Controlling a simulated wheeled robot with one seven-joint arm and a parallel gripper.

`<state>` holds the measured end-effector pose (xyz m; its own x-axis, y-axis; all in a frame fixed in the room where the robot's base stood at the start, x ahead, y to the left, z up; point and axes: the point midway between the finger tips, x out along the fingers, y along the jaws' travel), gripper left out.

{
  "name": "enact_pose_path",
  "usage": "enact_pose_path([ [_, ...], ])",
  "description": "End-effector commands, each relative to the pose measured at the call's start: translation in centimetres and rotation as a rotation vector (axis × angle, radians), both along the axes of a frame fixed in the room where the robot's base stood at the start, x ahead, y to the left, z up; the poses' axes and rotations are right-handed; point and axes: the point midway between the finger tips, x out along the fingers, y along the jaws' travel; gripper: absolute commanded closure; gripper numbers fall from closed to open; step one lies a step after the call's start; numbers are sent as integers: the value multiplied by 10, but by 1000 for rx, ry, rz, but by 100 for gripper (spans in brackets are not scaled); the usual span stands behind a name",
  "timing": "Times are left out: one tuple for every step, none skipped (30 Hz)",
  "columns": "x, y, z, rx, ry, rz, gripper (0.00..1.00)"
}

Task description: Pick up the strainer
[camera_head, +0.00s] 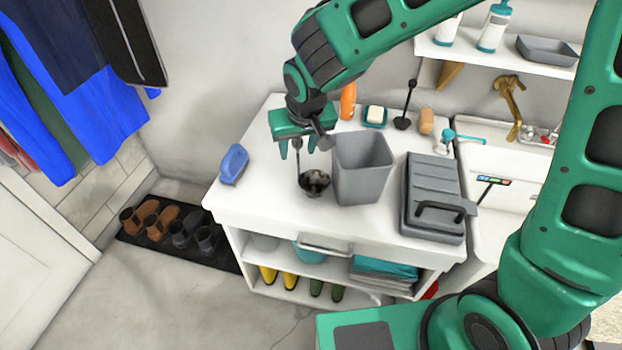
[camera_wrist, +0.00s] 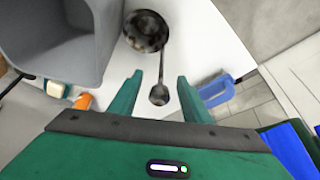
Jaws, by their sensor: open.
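The strainer (camera_head: 315,182) is a dark bowl with a long thin handle, on the white counter just left of the grey bin. In the wrist view the strainer (camera_wrist: 147,31) shows its bowl at the top, and its handle runs down between the fingers to a rounded end. My gripper (camera_head: 297,150) is above the counter over the handle side, pointing down. In the wrist view my gripper (camera_wrist: 158,88) is open, with one finger on each side of the handle and visible gaps. Whether the fingertips are level with the handle is hard to tell.
The grey bin (camera_head: 362,168) stands close to the right of the strainer. A blue brush-like object (camera_head: 233,164) lies at the counter's left end. A grey toolbox (camera_head: 433,195) is farther right. An orange bottle (camera_head: 348,101) and soap dish (camera_head: 374,116) stand behind. The front left counter is clear.

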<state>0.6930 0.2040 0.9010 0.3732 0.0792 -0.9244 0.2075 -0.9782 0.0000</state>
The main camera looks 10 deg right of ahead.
Motion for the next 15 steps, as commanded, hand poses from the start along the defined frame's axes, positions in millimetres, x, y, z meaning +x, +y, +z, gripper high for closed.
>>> enact_pose_path([
  [1, 0, -4, 0, 2, 0, 56],
  [1, 0, -5, 0, 1, 0, 56],
  [2, 0, -5, 0, 0, 0, 56],
  [2, 1, -5, 0, 0, 0, 56],
  [2, 1, -5, 0, -1, 0, 56],
  [2, 1, -5, 0, -1, 0, 56],
  [2, 1, -5, 0, -1, 0, 56],
  [2, 1, -5, 0, -1, 0, 56],
  [2, 1, -5, 0, -1, 0, 56],
  [2, 1, -5, 0, -1, 0, 61],
  [2, 1, -5, 0, -1, 0, 68],
  [2, 1, -5, 0, 0, 0, 78],
  [2, 1, -5, 0, -1, 0, 85],
  [2, 1, -5, 0, 0, 0, 92],
  [2, 1, -5, 0, 0, 0, 100],
])
